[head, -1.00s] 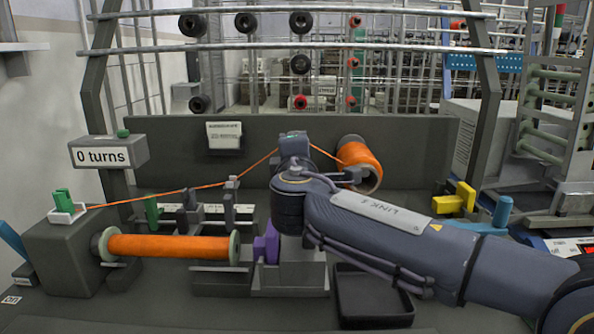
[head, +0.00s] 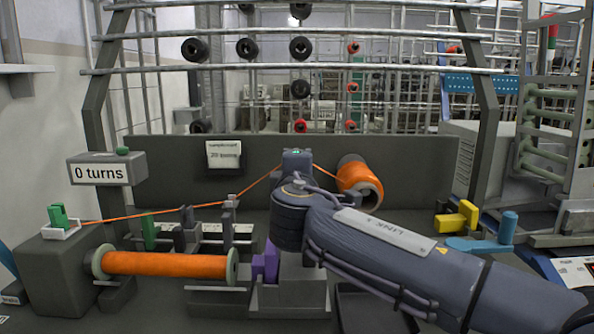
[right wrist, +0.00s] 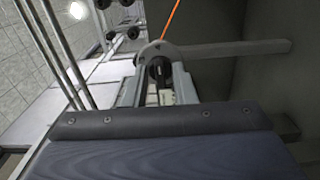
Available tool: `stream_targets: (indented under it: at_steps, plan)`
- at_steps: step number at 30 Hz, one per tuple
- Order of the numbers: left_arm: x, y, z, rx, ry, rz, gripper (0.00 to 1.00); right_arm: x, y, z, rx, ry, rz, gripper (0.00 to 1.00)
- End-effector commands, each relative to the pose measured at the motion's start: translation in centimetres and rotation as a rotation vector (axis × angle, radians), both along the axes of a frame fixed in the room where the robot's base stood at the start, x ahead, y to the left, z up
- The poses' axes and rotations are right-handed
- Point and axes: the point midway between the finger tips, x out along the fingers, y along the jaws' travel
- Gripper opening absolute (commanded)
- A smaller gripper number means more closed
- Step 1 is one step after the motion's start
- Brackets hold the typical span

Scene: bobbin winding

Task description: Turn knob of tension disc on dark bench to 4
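The dark bench (head: 160,305) carries a winding set-up with an orange bobbin (head: 165,264). An orange thread runs from the left, behind my right wrist, to an orange spool (head: 360,185). My right arm covers the middle of the bench in the head view, hiding its gripper and whatever lies behind it. In the right wrist view, a round grey part with a dark centre (right wrist: 158,70) sits just beyond my right gripper (right wrist: 158,92), with thread above it. It may be the tension disc; no dial numbers are readable. Whether the fingers touch it is unclear. My left gripper is out of view.
A counter box (head: 108,170) reads "0 turns". A purple part (head: 265,262) stands beside the bobbin's right end. Yellow (head: 455,217) and blue (head: 490,240) parts lie right of my arm. A wire rack with dark spools (head: 247,48) stands behind.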

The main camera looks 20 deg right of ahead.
Motion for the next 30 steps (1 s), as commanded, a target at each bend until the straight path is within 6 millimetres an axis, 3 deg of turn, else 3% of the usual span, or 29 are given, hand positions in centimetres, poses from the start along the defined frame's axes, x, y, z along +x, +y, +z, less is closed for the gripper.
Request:
stream_targets:
  at_steps: [11,17,23,24,25,30]
  plan:
    - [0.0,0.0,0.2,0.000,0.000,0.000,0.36,0.0,0.0,0.4,-0.001,0.000,0.000,0.31]
    - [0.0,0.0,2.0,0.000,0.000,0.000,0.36,0.0,0.0,3.7,0.001,-0.006,0.001,0.31]
    - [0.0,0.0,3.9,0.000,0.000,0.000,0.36,-3.3,1.0,8.1,0.002,-0.018,0.008,0.64]
    - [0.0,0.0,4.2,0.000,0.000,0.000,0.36,-3.9,1.2,8.9,0.002,-0.017,0.009,0.37]
    - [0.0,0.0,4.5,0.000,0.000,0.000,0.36,-4.4,1.4,9.4,0.003,-0.018,0.009,0.31]
    - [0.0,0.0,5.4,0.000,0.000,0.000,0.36,-7.6,2.3,11.0,0.000,-0.010,0.007,0.31]
